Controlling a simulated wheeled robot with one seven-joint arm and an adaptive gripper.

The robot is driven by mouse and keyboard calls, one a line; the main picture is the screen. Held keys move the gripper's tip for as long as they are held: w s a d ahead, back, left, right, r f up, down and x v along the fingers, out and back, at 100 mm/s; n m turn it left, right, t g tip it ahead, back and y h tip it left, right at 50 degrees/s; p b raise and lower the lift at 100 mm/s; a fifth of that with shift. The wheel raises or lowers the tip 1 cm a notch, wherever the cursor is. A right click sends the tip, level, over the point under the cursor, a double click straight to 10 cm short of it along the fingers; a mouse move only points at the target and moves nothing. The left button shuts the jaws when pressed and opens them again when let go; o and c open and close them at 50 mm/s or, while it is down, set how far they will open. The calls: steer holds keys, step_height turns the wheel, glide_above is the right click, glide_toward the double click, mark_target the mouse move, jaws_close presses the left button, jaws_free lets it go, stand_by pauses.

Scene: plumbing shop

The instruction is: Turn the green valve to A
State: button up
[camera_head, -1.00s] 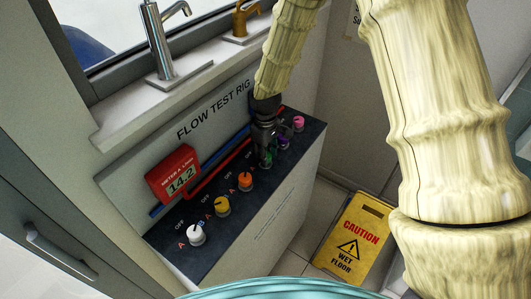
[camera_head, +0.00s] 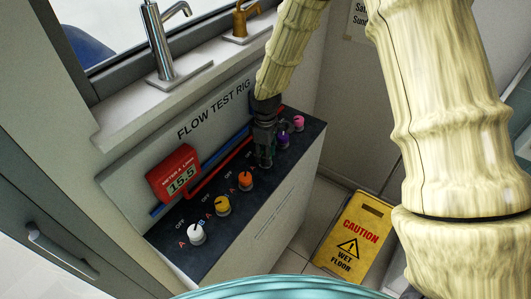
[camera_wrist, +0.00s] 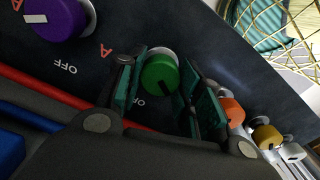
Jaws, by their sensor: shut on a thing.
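The green valve (camera_wrist: 157,74) is a round knob with a dark pointer line, seen in the wrist view. The line points down and to the right in that view. My gripper (camera_wrist: 160,88) has one finger on each side of the knob and is shut on it. In the head view my gripper (camera_head: 264,160) comes down over the panel and mostly hides the green valve.
Purple (camera_head: 283,142) and pink (camera_head: 298,123) knobs sit beyond my gripper; orange (camera_head: 245,180), yellow (camera_head: 222,205) and white (camera_head: 197,234) knobs sit nearer. A red meter (camera_head: 173,172) reads 15.5. A yellow wet-floor sign (camera_head: 355,235) stands right of the rig.

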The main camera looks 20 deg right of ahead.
steer(key=o, duration=1)
steer(key=shift+o, duration=0.2)
step_height(320, 180, up, 12)
steer(key=shift+d, duration=0.1)
